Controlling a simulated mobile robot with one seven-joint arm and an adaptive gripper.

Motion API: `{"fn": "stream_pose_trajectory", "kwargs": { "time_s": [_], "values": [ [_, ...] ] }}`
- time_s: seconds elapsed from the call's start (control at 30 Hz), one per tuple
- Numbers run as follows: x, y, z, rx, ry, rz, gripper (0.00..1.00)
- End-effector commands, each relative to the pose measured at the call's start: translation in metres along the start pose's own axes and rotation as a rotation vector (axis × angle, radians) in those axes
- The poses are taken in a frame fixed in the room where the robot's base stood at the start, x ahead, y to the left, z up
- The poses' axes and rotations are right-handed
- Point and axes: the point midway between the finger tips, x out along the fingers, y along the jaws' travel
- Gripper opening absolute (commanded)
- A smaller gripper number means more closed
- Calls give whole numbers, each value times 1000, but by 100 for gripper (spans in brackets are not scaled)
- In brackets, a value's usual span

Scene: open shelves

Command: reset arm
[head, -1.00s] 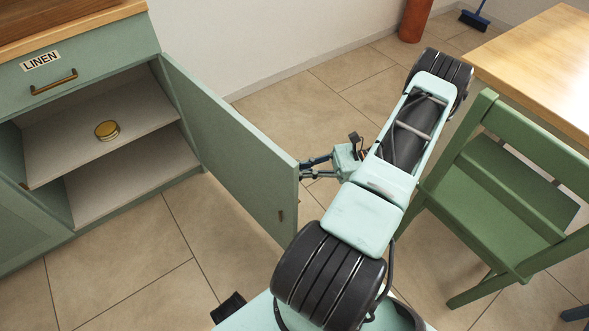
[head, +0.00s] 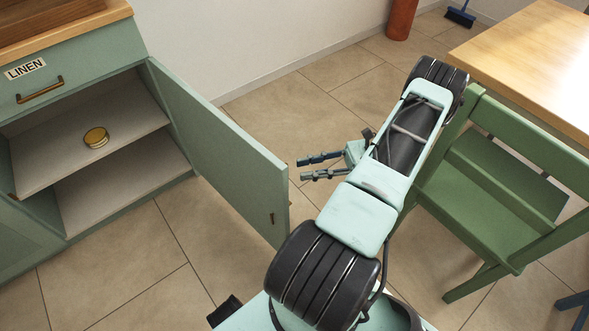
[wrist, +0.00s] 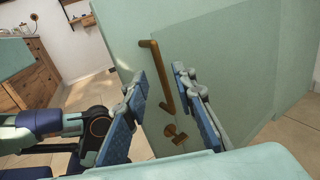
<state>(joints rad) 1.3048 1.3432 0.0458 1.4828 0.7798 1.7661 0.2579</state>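My gripper (head: 301,170) is empty, just right of the open cabinet door's edge in the head view. Its two fingers stand apart with a gap between them. In the wrist view the fingers (wrist: 160,78) frame a brass bar handle (wrist: 164,84) on the green door (wrist: 225,70), without visibly gripping it. The green door (head: 225,150) stands swung wide open from the linen cabinet (head: 90,62). My arm reaches from the bottom of the head view up to the right and folds back to the gripper.
A round gold tin (head: 96,137) sits on the upper shelf (head: 60,165). A green chair (head: 490,190) stands close to the right of my arm, by a wooden table (head: 530,60). A red-brown cylinder (head: 402,18) and a blue broom (head: 461,16) are at the back. Tiled floor is open beyond the door.

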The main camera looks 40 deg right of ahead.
Motion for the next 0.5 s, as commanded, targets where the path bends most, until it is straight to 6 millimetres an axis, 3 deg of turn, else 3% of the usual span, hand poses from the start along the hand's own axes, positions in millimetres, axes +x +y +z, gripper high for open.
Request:
{"fn": "stream_pose_trajectory", "kwargs": {
  "time_s": [0.17,0.5],
  "values": [
    [-14,0,0,0,-1,-1,25],
    [-15,0,0,0,-1,0,25]
  ]
}}
